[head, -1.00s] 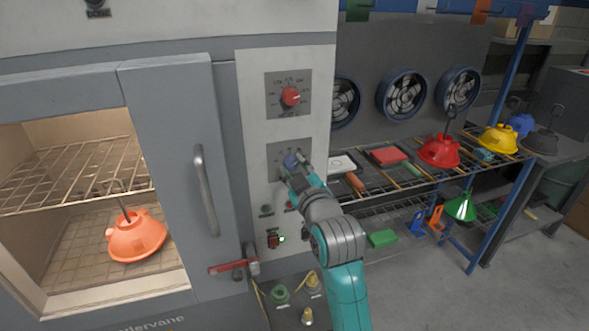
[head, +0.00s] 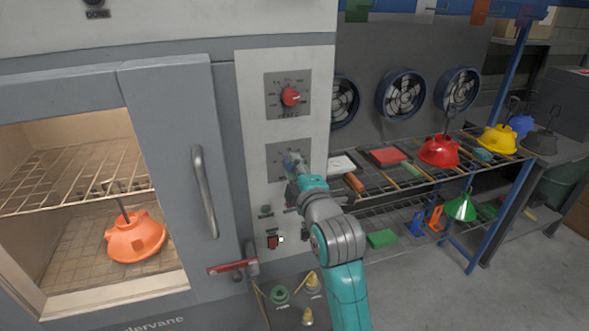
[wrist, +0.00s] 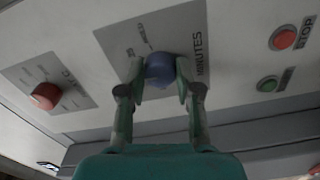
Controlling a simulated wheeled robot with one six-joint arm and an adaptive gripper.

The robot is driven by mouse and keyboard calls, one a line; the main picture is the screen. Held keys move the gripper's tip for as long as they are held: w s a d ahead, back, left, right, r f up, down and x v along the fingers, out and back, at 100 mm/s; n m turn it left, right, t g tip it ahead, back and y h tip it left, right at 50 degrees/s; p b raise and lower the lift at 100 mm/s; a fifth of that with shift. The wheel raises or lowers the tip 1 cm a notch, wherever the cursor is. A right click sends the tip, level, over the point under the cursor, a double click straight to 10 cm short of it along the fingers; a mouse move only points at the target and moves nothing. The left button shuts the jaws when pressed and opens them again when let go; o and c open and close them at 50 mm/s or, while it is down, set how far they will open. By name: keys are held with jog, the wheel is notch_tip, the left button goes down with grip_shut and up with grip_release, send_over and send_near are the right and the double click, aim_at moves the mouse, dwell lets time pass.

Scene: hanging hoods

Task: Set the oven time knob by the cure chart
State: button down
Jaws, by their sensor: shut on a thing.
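The blue time knob (wrist: 160,70) sits on a grey dial plate marked MINUTES in the wrist view. My gripper (wrist: 160,88) is shut on it, one finger on each side. In the head view my gripper (head: 294,168) is at the lower dial plate (head: 302,150) and mostly hides the knob. The pointer's setting cannot be read. The red knob (head: 291,97) is on the upper dial plate, and it also shows at the left of the wrist view (wrist: 45,96). The oven (head: 165,90) holds an orange hood (head: 136,238). I cannot make out a cure chart.
A red stop button (wrist: 284,38) and green button (wrist: 268,84) are near the knob. The oven door handle (head: 204,190) and a red lever (head: 232,266) are left of my arm. A rack (head: 395,185) with several hoods stands at right.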

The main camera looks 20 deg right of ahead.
jog(key=shift+n, duration=0.3)
jog(key=c, duration=0.8)
grip_release()
jog(key=s, duration=1.2)
